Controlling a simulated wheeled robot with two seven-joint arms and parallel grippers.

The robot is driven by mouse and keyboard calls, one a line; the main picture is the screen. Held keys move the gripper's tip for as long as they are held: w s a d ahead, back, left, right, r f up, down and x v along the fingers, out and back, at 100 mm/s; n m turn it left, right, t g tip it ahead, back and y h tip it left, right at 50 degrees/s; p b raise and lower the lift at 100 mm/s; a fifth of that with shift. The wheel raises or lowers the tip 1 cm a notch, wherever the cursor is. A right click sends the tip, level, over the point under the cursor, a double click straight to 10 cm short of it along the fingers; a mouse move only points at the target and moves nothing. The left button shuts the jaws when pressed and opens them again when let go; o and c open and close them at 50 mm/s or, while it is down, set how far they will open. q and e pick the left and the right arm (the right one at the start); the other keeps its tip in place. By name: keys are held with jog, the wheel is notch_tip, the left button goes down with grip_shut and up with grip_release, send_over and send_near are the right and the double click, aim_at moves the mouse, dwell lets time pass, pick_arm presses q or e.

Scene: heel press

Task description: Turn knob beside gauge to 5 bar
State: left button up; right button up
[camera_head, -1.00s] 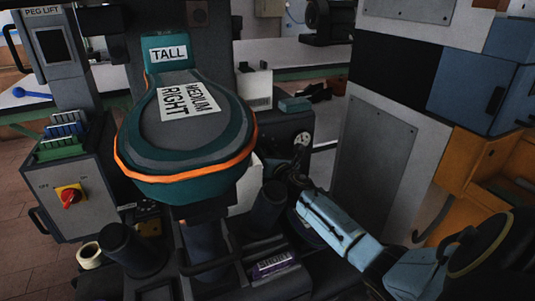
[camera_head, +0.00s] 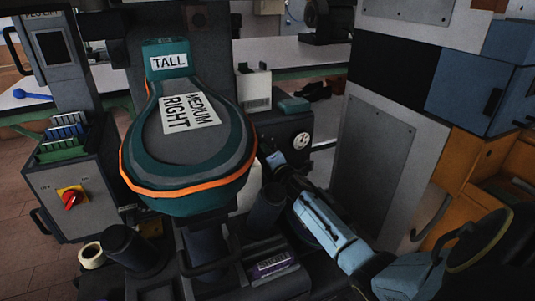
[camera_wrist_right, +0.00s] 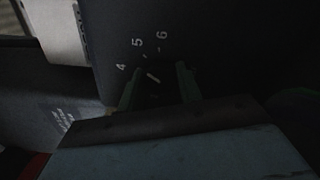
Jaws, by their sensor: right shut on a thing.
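The white-faced gauge (camera_head: 301,140) sits on the front of a dark machine box behind the shoe form; its needle is too small to read in the head view. The dark knob (camera_wrist_right: 154,81) shows in the right wrist view, below printed numbers 4, 5 and 6. Its pale pointer line slants up and left, seemingly between 4 and 5. My right gripper (camera_wrist_right: 158,84) is shut on the knob, one finger on each side. In the head view my right gripper (camera_head: 268,156) reaches the box just left of the gauge, its fingertips partly hidden. My left gripper is out of view.
The teal shoe form (camera_head: 185,150) labelled MEDIUM RIGHT stands close left of my right arm. A dark cylinder (camera_head: 266,208) is close beside the forearm. A tall grey cabinet (camera_head: 375,160) is to its right. A red switch (camera_head: 71,199) is at far left.

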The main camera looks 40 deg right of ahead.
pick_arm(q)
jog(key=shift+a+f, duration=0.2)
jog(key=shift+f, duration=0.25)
pick_arm(e)
jog(key=shift+m, duration=0.7)
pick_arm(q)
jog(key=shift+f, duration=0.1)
pick_arm(e)
jog(key=shift+f, duration=0.1)
jog(key=o, duration=1)
jog(key=p+v, duration=0.3)
jog(key=v, duration=0.9)
jog(key=shift+p, duration=0.3)
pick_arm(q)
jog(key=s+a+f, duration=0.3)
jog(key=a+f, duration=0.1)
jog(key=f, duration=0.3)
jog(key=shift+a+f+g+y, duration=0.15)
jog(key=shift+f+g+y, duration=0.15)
pick_arm(e)
jog(key=shift+s+a, duration=0.2)
jog(key=shift+s, duration=0.5)
